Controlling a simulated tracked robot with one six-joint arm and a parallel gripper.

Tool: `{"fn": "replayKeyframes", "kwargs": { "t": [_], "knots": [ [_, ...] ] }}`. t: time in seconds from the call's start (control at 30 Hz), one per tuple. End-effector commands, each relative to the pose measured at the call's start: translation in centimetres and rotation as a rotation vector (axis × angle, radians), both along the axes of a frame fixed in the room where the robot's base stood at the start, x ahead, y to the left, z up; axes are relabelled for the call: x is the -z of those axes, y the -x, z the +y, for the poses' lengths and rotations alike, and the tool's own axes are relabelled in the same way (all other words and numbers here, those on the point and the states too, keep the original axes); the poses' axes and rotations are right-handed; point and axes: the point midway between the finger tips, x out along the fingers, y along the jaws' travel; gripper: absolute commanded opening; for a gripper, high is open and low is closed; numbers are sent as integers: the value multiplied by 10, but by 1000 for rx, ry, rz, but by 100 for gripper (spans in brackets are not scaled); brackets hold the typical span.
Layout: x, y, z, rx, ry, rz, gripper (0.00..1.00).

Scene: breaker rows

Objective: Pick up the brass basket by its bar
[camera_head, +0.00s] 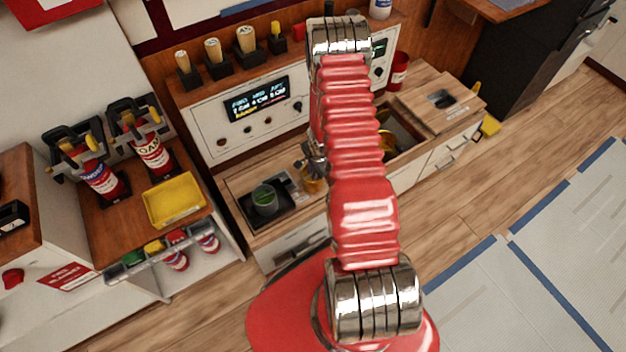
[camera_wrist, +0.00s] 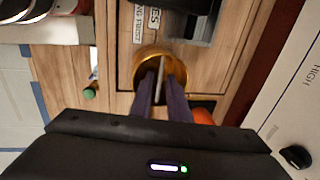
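The brass basket (camera_wrist: 141,66) is a round gold ring set in the wooden counter, with a thin pale bar (camera_wrist: 160,72) across its middle. The fingers hide the basket's lower part in the wrist view. My arm covers much of the counter in the head view.
A dark tray with a green-topped cup (camera_head: 264,198) lies left of the basket. A panel with a display (camera_head: 257,98) stands behind. Another recess with something yellow (camera_head: 387,142) is right of my arm. The wooden floor (camera_head: 480,205) is clear in front.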

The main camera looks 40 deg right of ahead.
Motion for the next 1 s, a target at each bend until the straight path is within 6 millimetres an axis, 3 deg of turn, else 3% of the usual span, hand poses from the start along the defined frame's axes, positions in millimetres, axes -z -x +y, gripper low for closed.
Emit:
{"fn": "replayKeyframes", "kwargs": {
  "t": [0.23, 0.83, 1.0],
  "knots": [
    [22, -4, 0, 0, -1, 1, 15],
    [24, -4, -1, 0, 0, 1, 15],
    [24, -4, -1, 0, 0, 1, 4]
  ]
}}
